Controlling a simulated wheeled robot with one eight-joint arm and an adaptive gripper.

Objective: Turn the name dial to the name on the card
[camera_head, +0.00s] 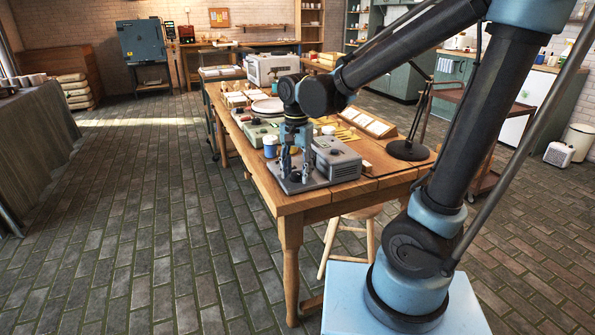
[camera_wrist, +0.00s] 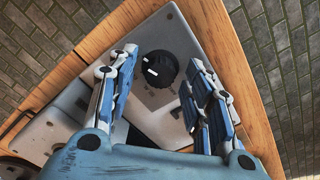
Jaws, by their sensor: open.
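The dial is a round black knob (camera_wrist: 159,69) with white marks, on a grey metal plate (camera_wrist: 178,30) near the table's corner, seen in the wrist view. My gripper (camera_wrist: 154,75) is open, with its two blue-padded fingers on either side of the knob and apart from it in the picture. I cannot tell how far above the knob the fingertips are. No name card can be read in either view.
A grey box-shaped device (camera_head: 337,160) stands right beside my gripper. A blue jar (camera_head: 270,147) is to its left. A black lamp base (camera_head: 407,150) stands on the wooden table (camera_head: 372,178) at right. Card-like white tiles (camera_head: 367,122) lie in a wooden tray behind.

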